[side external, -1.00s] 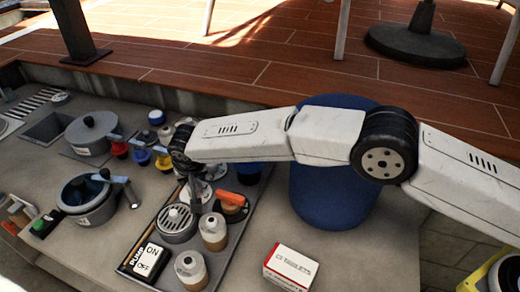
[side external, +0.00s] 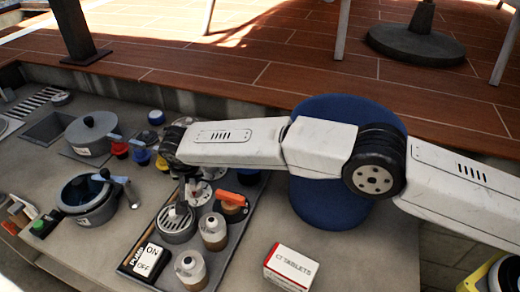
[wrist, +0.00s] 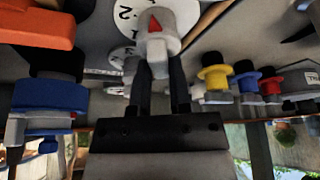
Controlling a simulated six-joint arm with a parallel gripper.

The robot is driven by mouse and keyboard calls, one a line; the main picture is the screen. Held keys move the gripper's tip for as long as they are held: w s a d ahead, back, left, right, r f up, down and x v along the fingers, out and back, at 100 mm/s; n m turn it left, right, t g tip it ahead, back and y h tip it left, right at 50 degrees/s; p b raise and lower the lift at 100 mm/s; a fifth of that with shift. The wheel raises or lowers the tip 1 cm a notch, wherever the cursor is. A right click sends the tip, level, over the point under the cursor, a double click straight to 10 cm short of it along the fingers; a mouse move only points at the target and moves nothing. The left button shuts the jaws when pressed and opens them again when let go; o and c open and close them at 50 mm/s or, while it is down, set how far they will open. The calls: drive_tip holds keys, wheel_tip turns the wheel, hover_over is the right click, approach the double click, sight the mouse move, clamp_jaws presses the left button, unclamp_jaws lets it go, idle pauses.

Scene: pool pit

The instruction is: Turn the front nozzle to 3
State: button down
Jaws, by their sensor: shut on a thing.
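In the wrist view, a pale nozzle (wrist: 155,42) with a red triangular pointer stands by a white round dial (wrist: 128,14), where a 2 shows near the pointer. My gripper (wrist: 160,72) has a dark finger on each side of the nozzle's body and is shut on it. A second white dial (wrist: 122,56) shows partly behind the fingers. In the side view, my gripper (side external: 186,190) points down over the grey panel next to a white dial (side external: 200,193). The arm hides much of the nozzles there, and I cannot read the pointer's exact setting.
An orange-handled valve (side external: 230,198) stands close right of my gripper. A round grate (side external: 176,224), bottles (side external: 213,232) and a pump switch (side external: 148,260) are in front. Yellow (side external: 162,163) and red (side external: 119,149) knobs lie left.

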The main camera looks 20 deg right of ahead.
sight(194, 196)
drive_tip(key=shift+f, duration=0.15)
drive_tip(key=c, duration=0.6)
unclamp_jaws()
drive_tip(key=shift+o, duration=0.2)
drive_tip(key=shift+r, duration=0.2)
drive_tip(key=v, duration=0.7)
drive_tip(key=shift+s+r, duration=0.2)
drive_tip(key=shift+f, duration=0.15)
drive_tip(key=shift+x, duration=3.7)
drive_tip(key=shift+w, duration=0.15)
